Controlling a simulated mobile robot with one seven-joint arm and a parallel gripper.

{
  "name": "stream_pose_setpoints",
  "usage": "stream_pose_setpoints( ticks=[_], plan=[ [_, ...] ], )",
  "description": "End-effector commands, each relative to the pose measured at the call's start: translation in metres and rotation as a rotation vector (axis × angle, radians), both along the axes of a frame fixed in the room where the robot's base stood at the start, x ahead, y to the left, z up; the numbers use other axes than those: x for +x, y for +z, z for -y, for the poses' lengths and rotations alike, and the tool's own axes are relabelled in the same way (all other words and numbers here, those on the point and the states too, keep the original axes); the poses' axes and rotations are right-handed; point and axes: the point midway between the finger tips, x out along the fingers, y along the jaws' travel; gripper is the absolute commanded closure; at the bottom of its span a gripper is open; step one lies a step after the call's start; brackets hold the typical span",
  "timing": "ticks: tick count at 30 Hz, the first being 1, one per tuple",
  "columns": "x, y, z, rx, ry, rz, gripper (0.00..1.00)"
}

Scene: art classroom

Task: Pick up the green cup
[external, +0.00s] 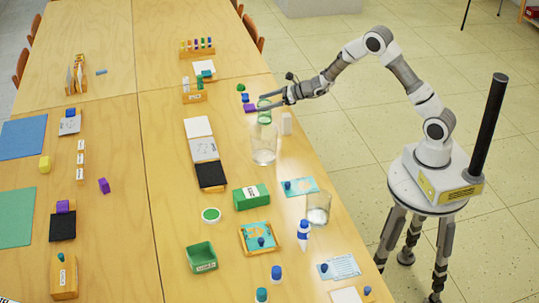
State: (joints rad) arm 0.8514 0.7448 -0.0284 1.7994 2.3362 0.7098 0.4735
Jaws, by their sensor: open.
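The green cup (264,117) stands on the wooden table near its right edge, behind a clear glass. Its upper part is partly covered by my gripper. My gripper (262,101) reaches in from the right, with its fingers pointing left at the height of the cup's upper part. It is open. The fingers overlap the cup in this view; I cannot tell whether they are around it, or whether they touch it.
A tall clear glass (264,147) stands just in front of the green cup. Purple (250,108) and blue (245,98) blocks lie close on the left. Paper and black pads (211,176) lie farther left.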

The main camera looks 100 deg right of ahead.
Motion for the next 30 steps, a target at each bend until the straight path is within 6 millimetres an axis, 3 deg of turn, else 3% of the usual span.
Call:
stream_pose_setpoints(
  ticks=[12, 18, 27, 30],
  plan=[
    [0.001, -0.061, -0.001, 0.0, 0.004, -0.002, 0.0],
    [0.023, -0.065, 0.007, -0.002, 0.004, -0.002, 0.0],
    [0.027, -0.065, 0.008, -0.002, 0.004, -0.002, 0.0],
    [0.027, -0.065, 0.008, -0.002, 0.003, -0.002, 0.16]
  ],
)
